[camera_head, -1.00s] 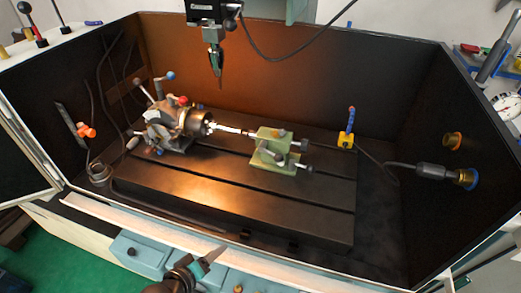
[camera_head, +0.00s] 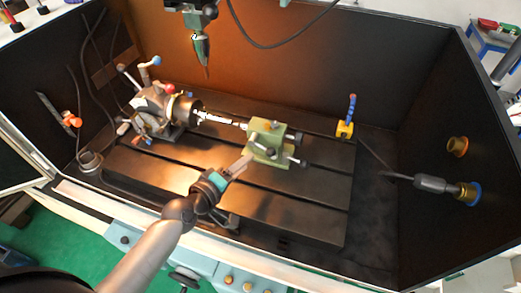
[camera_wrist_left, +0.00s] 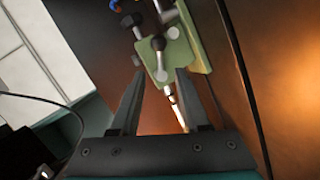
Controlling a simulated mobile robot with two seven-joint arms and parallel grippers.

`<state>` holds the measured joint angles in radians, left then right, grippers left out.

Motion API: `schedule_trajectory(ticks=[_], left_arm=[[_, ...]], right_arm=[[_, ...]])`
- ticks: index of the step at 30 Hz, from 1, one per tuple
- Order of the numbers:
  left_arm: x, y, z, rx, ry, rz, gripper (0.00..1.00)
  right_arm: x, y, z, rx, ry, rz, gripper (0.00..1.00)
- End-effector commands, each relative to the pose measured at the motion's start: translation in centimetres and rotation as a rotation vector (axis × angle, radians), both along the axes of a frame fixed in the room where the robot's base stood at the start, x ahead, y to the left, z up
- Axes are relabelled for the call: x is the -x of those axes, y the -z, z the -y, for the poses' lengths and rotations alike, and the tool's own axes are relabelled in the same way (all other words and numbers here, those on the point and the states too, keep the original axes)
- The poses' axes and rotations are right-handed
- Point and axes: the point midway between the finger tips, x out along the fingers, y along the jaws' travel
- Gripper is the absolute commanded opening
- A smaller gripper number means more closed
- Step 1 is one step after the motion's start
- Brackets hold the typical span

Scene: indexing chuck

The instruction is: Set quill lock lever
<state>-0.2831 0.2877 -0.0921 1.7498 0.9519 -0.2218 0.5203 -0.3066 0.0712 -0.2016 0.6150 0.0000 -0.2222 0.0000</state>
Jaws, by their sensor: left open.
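The green tailstock (camera_head: 262,138) stands on the slotted table, to the right of the indexing chuck (camera_head: 170,108). Dark-knobbed handles (camera_head: 303,162) stick out on its right; I cannot tell surely which is the quill lock lever. In the left wrist view the tailstock (camera_wrist_left: 180,62) lies beyond the fingers, with a short black-tipped lever (camera_wrist_left: 159,46) on its face. My left gripper (camera_head: 243,164) is in front of and a little left of the tailstock. Its fingers (camera_wrist_left: 158,98) are apart with nothing between them. My right gripper is not in view.
A slim pale workpiece (camera_head: 220,119) runs between chuck and tailstock. A pointed tool (camera_head: 201,55) hangs above at the back. The front right of the table (camera_head: 300,210) is clear.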

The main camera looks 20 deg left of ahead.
Motion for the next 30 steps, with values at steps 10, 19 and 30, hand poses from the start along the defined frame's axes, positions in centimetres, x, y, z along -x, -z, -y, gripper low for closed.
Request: schedule_trajectory(ticks=[10,19,30], left_arm=[[-5.2,1.7,1.5,0.001,-0.001,0.001,0.46],[-7.6,2.5,2.3,0.000,0.000,0.000,0.46],[-7.8,2.5,2.4,0.000,0.000,0.000,0.45]], right_arm=[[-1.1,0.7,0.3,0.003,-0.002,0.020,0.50],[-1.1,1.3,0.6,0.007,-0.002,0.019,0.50],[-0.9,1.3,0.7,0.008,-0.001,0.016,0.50]])
